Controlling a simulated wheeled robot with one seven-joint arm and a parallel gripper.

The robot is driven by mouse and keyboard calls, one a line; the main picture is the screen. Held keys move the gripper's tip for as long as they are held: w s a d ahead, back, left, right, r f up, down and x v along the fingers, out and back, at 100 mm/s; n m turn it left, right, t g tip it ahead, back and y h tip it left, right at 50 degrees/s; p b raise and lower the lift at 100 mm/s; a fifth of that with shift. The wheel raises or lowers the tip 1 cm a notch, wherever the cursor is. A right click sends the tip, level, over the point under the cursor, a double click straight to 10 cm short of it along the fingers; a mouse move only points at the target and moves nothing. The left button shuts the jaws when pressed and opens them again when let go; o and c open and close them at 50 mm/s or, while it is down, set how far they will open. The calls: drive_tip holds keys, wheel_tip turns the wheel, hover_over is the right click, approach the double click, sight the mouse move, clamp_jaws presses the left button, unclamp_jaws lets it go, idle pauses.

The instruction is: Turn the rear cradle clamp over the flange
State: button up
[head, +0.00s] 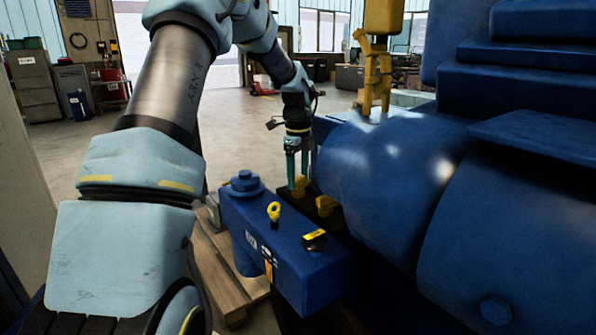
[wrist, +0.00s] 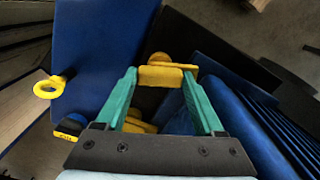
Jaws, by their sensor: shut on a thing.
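My gripper (head: 297,172) reaches down at the far end of the blue unit, its green fingers pointing downward. In the wrist view, the fingers (wrist: 161,82) stand on either side of a yellow cradle clamp (wrist: 162,76) and are shut on it. This clamp also shows in the head view (head: 299,188), right at the fingertips. A second yellow clamp (head: 326,205) sits nearer the head camera, and part of it shows lower between the fingers in the wrist view (wrist: 138,125). I cannot tell whether the held clamp lies over the flange.
The blue unit (head: 285,262) carries a yellow lifting eye (head: 273,211) and a yellow-and-black part (head: 315,240). The large blue engine (head: 385,185) stands close on the right. A wooden pallet (head: 225,272) lies under the unit. Open floor (head: 235,125) lies beyond.

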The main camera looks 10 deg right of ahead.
sight(298, 178)
drive_tip(key=shift+m+p, duration=1)
drive_tip(key=shift+m, duration=1)
drive_tip(key=o, duration=1.4)
wheel_tip(298, 178, up, 11)
drive_tip(key=b, duration=0.3)
drive_tip(key=shift+f, duration=0.1)
